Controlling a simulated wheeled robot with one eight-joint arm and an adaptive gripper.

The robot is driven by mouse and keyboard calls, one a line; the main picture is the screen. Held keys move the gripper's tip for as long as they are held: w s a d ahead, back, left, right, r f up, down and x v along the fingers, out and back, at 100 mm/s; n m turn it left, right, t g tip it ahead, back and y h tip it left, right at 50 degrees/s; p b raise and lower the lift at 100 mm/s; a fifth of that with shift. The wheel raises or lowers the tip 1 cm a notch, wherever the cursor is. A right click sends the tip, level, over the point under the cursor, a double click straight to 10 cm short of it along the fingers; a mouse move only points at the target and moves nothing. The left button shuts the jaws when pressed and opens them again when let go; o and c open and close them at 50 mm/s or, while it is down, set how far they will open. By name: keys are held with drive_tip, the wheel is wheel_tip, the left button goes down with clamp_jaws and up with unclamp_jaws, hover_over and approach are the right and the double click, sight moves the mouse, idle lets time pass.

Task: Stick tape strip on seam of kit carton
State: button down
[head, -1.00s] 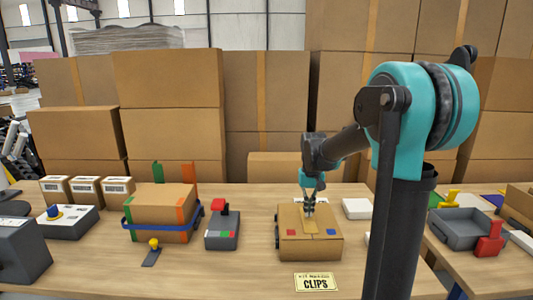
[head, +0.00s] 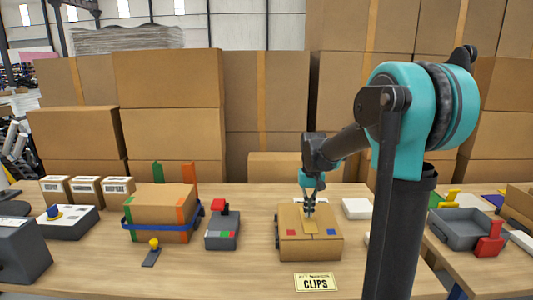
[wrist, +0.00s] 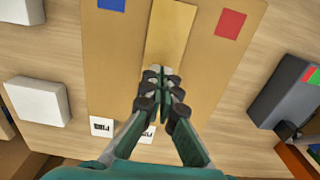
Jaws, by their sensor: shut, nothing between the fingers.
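The kit carton (head: 294,247) is a brown closed box on the table, with a red and a blue square on its top. It also fills the middle of the wrist view (wrist: 112,60). A lighter tan tape strip (wrist: 171,30) lies along the middle of the carton top, between the two squares; it shows small in the head view (head: 311,228). My gripper (head: 309,212) points down over the carton top. In the wrist view my gripper (wrist: 158,74) is shut and empty at the strip's near end, which it partly hides. I cannot tell whether the fingertips touch.
A yellow CLIPS card (head: 316,282) lies in front of the carton. A grey device with a red top (head: 222,230) and a strapped brown box (head: 160,208) stand to the left. A white box (head: 357,209) stands close on the right. A grey tray (head: 462,232) is further right.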

drive_tip(key=shift+f, duration=0.75)
idle(0.8)
drive_tip(key=shift+r, duration=0.1)
idle(0.3)
drive_tip(key=shift+r, duration=3.4)
drive_tip(key=shift+s, duration=0.1)
